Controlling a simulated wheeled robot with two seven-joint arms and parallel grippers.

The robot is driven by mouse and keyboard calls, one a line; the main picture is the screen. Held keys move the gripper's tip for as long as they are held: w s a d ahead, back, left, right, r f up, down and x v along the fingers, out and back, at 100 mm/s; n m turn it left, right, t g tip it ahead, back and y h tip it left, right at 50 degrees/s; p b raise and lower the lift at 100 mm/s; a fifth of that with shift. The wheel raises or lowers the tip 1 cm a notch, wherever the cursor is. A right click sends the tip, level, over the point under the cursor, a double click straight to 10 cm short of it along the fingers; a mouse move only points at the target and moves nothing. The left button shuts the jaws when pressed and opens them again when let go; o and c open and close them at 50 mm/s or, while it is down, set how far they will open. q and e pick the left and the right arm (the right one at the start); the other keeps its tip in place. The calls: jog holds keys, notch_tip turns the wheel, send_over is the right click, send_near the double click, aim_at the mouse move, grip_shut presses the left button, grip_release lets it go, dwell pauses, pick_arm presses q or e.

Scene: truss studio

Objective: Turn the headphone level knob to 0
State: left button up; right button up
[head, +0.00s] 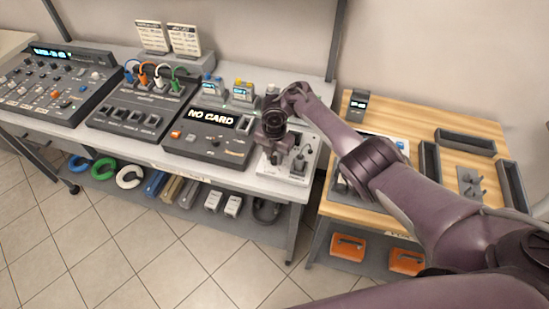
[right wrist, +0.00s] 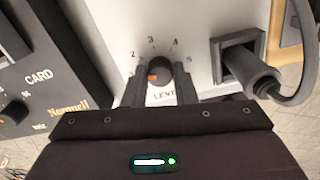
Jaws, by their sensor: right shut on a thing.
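The headphone level knob (right wrist: 160,66) is a small dark round knob on a pale panel (right wrist: 160,18), with the partly covered word LEVEL beneath it. The digits 2, 3, 4 and 5 show around it; any lower digits are hidden by my fingers. An orange mark (right wrist: 152,76) sits on the left side of the knob. My right gripper (right wrist: 159,84) is shut on the knob, one finger on each side. In the head view my right gripper (head: 272,126) is over the pale panel (head: 312,140) at the bench's right end. My left gripper is out of view.
A black plug and cable (right wrist: 258,82) sit in a socket close to the right finger. Left of the panel is the dark NO CARD unit (head: 205,140). A wooden table (head: 330,202) stands to the right, past a gap.

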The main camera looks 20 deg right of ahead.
jog(key=n+b, duration=0.2)
jog(key=n, duration=0.1)
jog(key=n+b, duration=0.1)
jog(key=shift+f+n, duration=0.3)
jog(key=n+b, duration=0.2)
jog(key=shift+r+n, duration=0.1)
jog(key=shift+n, duration=0.3)
jog(key=n, duration=0.2)
jog(key=shift+r+n+b, duration=0.1)
jog(key=shift+n+b, duration=0.2)
jog(key=shift+b, duration=0.05)
jog(key=shift+s+n, duration=0.1)
jog(key=shift+n, duration=1.5)
jog(key=o, duration=1)
jog(key=shift+r, duration=0.2)
